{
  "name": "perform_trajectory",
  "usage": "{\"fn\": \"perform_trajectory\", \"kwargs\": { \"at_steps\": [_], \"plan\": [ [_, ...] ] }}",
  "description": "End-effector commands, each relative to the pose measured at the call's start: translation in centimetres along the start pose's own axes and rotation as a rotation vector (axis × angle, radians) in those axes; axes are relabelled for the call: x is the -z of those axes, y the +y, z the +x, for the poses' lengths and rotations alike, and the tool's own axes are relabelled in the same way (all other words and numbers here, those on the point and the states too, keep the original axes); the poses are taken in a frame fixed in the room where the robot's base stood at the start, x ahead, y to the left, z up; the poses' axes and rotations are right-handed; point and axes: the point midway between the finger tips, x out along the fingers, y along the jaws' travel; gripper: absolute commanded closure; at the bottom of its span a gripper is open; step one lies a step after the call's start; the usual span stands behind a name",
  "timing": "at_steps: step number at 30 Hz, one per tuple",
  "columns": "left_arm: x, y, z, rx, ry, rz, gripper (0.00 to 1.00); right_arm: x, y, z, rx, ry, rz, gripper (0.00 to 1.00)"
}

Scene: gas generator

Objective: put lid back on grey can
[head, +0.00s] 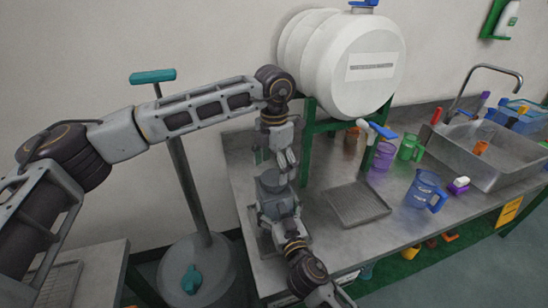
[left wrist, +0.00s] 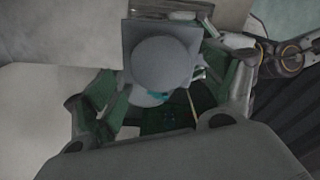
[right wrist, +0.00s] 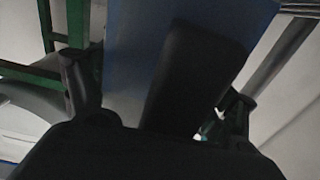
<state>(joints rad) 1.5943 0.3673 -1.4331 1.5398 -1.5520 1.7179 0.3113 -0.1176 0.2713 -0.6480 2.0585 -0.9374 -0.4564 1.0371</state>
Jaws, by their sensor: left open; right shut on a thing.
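A grey block-like piece (head: 271,182) shows between my two grippers in the head view. In the left wrist view, a grey square piece with a round disc (left wrist: 162,62) lies between the fingers. I cannot tell which part is the lid and which the can. My left gripper (head: 284,162) is open, pointing down just above the piece. My right gripper (head: 273,196) comes up from below and is shut on it, as far as I can tell. In the right wrist view, a blue-grey slab (right wrist: 135,60) and a dark block (right wrist: 195,75) fill the space between the fingers.
A white barrel (head: 345,65) stands on a green frame right of my grippers. On the metal bench are a shallow tray (head: 357,204), a blue jug (head: 424,190), a green jug (head: 411,147) and a sink (head: 478,157).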

Motion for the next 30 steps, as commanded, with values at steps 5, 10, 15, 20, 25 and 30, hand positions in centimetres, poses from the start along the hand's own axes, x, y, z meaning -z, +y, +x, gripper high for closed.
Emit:
{"fn": "perform_trajectory", "kwargs": {
  "at_steps": [5, 10, 15, 20, 25, 30],
  "plan": [
    [0.0, 0.1, 1.9, 0.000, 0.000, -0.001, 0.16, 0.0, 0.0, 0.0, 0.000, 0.001, 0.000, 0.82],
    [0.1, 0.0, 3.0, 0.000, 0.001, -0.001, 0.16, 0.0, 0.0, 0.0, 0.000, 0.001, 0.000, 0.82],
    [0.0, 0.0, 3.3, 0.000, 0.000, 0.000, 0.16, 0.0, 0.0, 0.0, 0.000, 0.001, 0.000, 0.82],
    [0.0, 0.0, 3.3, 0.000, 0.000, 0.000, 0.16, 0.0, 0.0, 0.0, 0.000, 0.001, 0.000, 0.82],
    [0.0, 0.0, 3.3, 0.000, 0.000, 0.000, 0.30, 0.0, 0.0, 0.0, 0.000, 0.001, 0.000, 0.82],
    [0.0, 0.0, 3.2, 0.000, 0.000, 0.000, 0.52, 0.0, 0.0, 0.0, 0.000, 0.001, 0.000, 0.82]
  ]
}}
